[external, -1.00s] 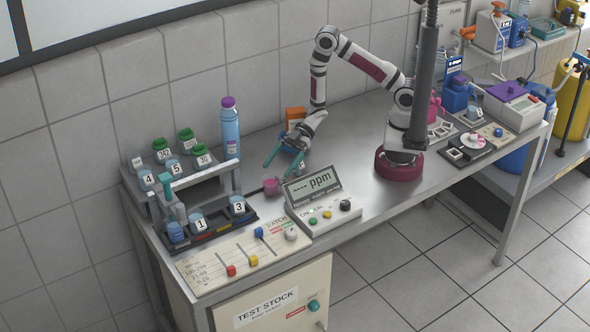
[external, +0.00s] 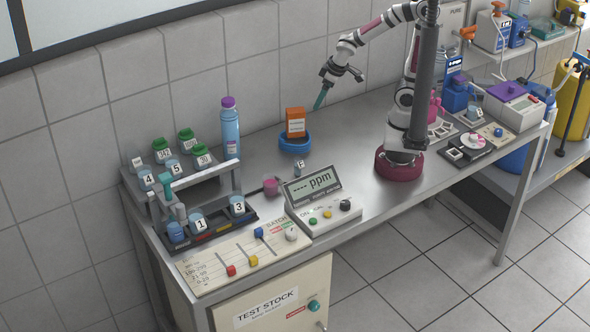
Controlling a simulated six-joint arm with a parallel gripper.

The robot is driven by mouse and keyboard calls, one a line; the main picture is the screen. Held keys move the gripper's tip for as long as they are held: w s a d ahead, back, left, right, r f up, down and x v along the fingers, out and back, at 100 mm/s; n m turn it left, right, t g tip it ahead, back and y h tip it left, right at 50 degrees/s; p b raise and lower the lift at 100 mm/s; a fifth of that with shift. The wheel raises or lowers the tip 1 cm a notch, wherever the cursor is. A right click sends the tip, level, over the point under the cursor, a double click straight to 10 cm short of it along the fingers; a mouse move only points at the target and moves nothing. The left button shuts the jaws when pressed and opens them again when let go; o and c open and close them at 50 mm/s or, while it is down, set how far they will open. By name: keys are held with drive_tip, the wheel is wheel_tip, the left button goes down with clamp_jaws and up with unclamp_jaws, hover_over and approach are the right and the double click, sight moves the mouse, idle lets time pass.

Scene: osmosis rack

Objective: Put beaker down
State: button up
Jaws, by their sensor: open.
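My gripper (external: 319,102) is open and raised above the back of the bench, to the right of the orange box, with its teal fingers pointing down. The fingers hold nothing that I can see. A small vessel with a label (external: 299,169), perhaps a beaker, stands just behind the ppm meter (external: 312,183), apart from the gripper. Its label is too small to read. Numbered beakers stand in the rack at the left, among them beaker 1 (external: 199,221) and beaker 3 (external: 238,205). Another small beaker (external: 475,111) stands at the right near the purple-topped instrument.
An orange box (external: 295,122) stands in a blue dish (external: 295,144) near the wall. A pink cup (external: 271,187) is left of the meter. A tall blue bottle (external: 230,128) is behind the rack. Bench space between dish and my base is clear.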

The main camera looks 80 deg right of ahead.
drive_tip(key=s+a+r+m+g+y, duration=0.1)
drive_tip(key=s+a+m+g, duration=0.1)
drive_tip(key=s, duration=0.5)
drive_tip(key=s+a+r+m+g+y, duration=0.1)
drive_tip(key=s+a+m+g+y, duration=0.1)
drive_tip(key=s+a, duration=0.3)
drive_tip(key=s, duration=0.3)
drive_tip(key=shift+r, duration=0.35)
